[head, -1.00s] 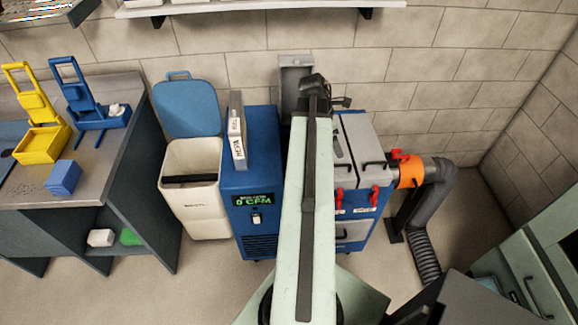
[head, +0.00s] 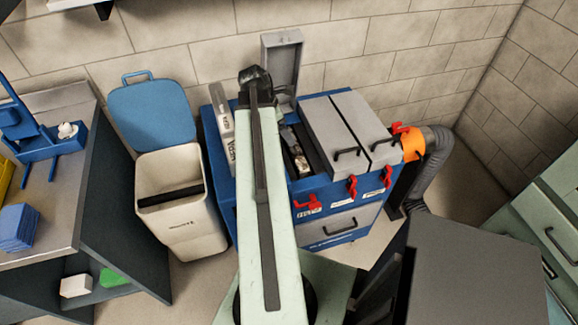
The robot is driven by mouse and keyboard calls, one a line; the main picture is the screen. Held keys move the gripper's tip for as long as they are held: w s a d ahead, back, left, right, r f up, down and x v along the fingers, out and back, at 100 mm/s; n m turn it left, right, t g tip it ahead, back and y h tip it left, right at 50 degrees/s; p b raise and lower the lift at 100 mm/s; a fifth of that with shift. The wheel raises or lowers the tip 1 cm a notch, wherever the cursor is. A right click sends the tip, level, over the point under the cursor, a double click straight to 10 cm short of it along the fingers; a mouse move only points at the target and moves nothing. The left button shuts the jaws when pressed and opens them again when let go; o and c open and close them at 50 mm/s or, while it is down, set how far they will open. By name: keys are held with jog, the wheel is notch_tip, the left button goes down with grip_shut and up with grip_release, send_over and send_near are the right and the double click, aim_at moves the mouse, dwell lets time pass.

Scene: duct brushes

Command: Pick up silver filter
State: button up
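A blue machine (head: 345,222) stands in the middle with a grey lid (head: 284,62) raised at its back. Under that lid is an open dark slot. A narrow silvery piece with a pale label (head: 297,152) shows in the slot. It may be the silver filter, but my arm partly hides it. A grey filter with a white edge label (head: 224,118) stands on the machine's left side, also partly behind my arm. My gripper (head: 256,82) is at the far end of my arm, above the machine near the raised lid. Its fingers are too dark and small to read.
Two shut grey lids (head: 348,133) and red latches (head: 352,187) are right of the slot. An orange collar (head: 412,145) joins a grey duct. A white bin (head: 178,195) with its blue lid up stands left. A dark grey box (head: 470,270) is at front right.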

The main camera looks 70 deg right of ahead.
aim_at(293, 149)
jog(key=b+x, duration=0.3)
jog(key=x, duration=0.1)
jog(key=b+x, duration=0.4)
jog(key=shift+s+a, duration=0.15)
jog(key=shift+a, duration=0.1)
jog(key=shift+r, duration=0.2)
grip_shut()
jog(key=shift+r, duration=0.15)
